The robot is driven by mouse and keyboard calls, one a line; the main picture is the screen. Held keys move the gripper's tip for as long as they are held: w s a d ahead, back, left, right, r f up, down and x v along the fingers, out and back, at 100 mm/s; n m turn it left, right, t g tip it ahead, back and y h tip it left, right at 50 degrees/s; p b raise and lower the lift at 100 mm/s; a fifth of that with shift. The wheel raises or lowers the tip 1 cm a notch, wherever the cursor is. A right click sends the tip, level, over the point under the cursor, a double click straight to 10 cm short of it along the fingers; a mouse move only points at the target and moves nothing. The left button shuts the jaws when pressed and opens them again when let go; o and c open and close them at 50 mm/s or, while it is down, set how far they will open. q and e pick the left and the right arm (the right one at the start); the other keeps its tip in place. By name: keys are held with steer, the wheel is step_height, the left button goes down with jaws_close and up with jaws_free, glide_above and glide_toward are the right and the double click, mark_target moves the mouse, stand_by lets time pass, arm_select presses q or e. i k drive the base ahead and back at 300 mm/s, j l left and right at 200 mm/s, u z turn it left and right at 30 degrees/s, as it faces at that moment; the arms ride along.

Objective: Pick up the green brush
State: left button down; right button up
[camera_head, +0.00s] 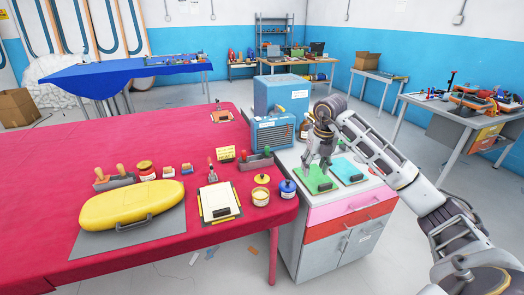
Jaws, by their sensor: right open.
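A flat green piece (313,177) with a small dark part at its front edge lies on the light top of the drawer cabinet. It is the only clearly green thing near my gripper, but I cannot make out bristles or a brush shape. My right gripper (318,168) points down just above its back part, open, with nothing seen between the fingers. I cannot tell whether the fingertips touch it. The fingers hide some of its back edge. My left gripper is not in view.
A flat blue piece (346,170) lies close to the right of the green one. A blue machine (272,134) and a brown bottle (304,127) stand behind. On the red table (150,255) at left are a yellow case (125,203), a clipboard (218,201) and lidded jars.

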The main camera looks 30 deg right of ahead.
mark_target(267, 154)
steer(key=i, duration=1.2)
